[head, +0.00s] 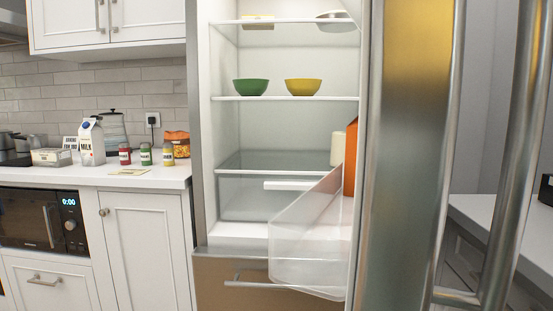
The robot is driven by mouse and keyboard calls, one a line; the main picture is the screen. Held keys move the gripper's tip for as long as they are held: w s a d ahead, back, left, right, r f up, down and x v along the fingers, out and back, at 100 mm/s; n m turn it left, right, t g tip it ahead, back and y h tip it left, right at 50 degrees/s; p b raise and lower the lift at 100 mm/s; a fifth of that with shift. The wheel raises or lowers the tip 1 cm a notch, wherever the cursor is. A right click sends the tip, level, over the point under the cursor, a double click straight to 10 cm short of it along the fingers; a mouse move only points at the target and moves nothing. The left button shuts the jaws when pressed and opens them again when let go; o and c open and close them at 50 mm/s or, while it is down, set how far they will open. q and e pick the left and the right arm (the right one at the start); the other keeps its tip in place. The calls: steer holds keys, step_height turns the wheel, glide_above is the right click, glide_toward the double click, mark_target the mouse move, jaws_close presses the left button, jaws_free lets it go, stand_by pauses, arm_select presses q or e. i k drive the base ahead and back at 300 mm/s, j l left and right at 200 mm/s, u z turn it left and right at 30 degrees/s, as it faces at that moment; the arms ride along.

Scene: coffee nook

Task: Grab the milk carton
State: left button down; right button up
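A white milk carton (91,143) with a dark "MILK" label and a blue cap stands upright on the white counter (150,179) at the left, against the tiled wall side. A kettle-like appliance is just behind it and a small box is to its left. Neither of my grippers is in the head view.
An open fridge (285,135) fills the middle, with a green bowl (250,87) and a yellow bowl (303,87) on a shelf. Its open door (400,160) stands at the right, with a clear door bin (305,245) sticking out. Small jars (146,154) stand right of the carton.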

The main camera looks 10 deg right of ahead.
mark_target(91, 133)
steer(key=k+j+z, duration=0.1)
steer(key=z, duration=0.25)
steer(key=k+z, duration=0.35)
steer(key=k+j+z, duration=0.1)
steer(key=z, duration=0.3)
steer(key=k, duration=0.3)
steer(key=i+u, duration=0.15)
steer(key=u, duration=0.3)
steer(key=i+l+u, duration=0.1)
steer(key=u, duration=1.05)
steer(key=i+j+z, duration=0.2)
steer(key=i+l, duration=0.05)
steer(key=i, duration=0.05)
